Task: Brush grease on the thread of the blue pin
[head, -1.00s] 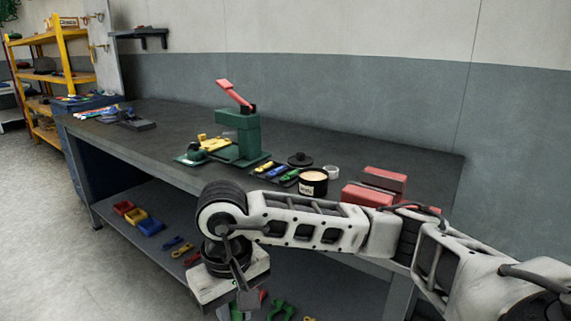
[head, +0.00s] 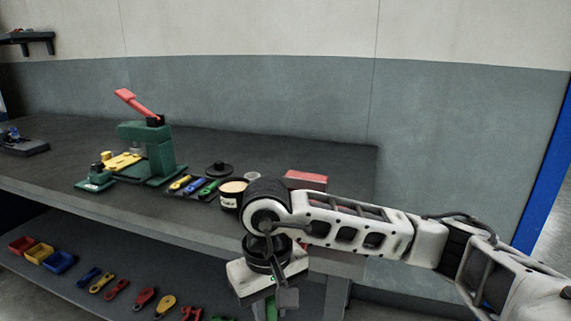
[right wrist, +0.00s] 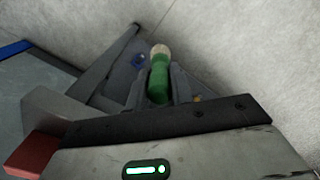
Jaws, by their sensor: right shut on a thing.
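My right gripper (head: 277,300) hangs in front of the bench's front edge. It is shut on a green handle with a pale end, seemingly the brush (right wrist: 158,78), upright between the fingers in the right wrist view. A bit of green shows below the gripper in the head view. An open black tin of cream-coloured grease (head: 233,187) stands on the bench, just left of my right wrist. A small blue thing, perhaps the blue pin (head: 14,132), sits on a dark block at the far left; its thread is too small to make out. My left gripper is not in view.
A green press (head: 148,150) with a red lever stands on the bench (head: 290,155). Coloured tools (head: 195,186), a black lid (head: 219,169) and a red box (head: 306,180) lie near the tin. Bins (head: 40,254) and small tools fill the lower shelf.

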